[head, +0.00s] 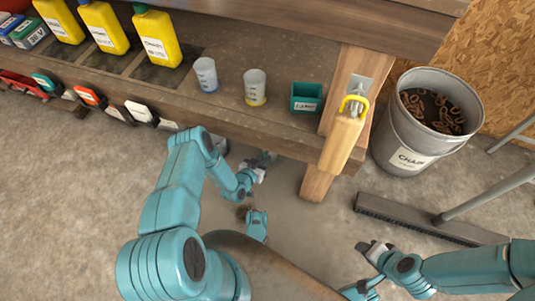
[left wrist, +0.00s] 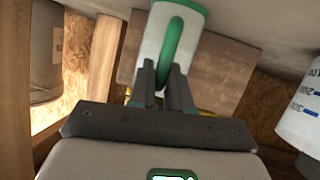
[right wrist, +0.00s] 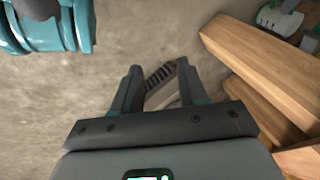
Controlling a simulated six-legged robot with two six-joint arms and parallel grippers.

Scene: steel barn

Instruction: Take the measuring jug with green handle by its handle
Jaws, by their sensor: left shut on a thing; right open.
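The measuring jug with green handle (left wrist: 203,22) is pale and fills the top middle of the left wrist view. Its green handle (left wrist: 172,35) faces my left gripper. My left gripper (left wrist: 162,78) is shut on that handle, one finger on each side. In the head view my left gripper (head: 258,170) is low beneath the shelf edge. The jug is mostly hidden there. My right gripper (head: 370,249) is open and empty over the floor; its spread fingers also show in the right wrist view (right wrist: 159,72).
Another measuring jug (left wrist: 303,125) with blue marks is close by. The wooden shelf (head: 285,55) overhangs my left gripper and carries yellow bottles, two cups (head: 205,75) and a green box (head: 306,97). A wooden post, chain bucket (head: 400,150) and broom (head: 425,220) are to the right.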

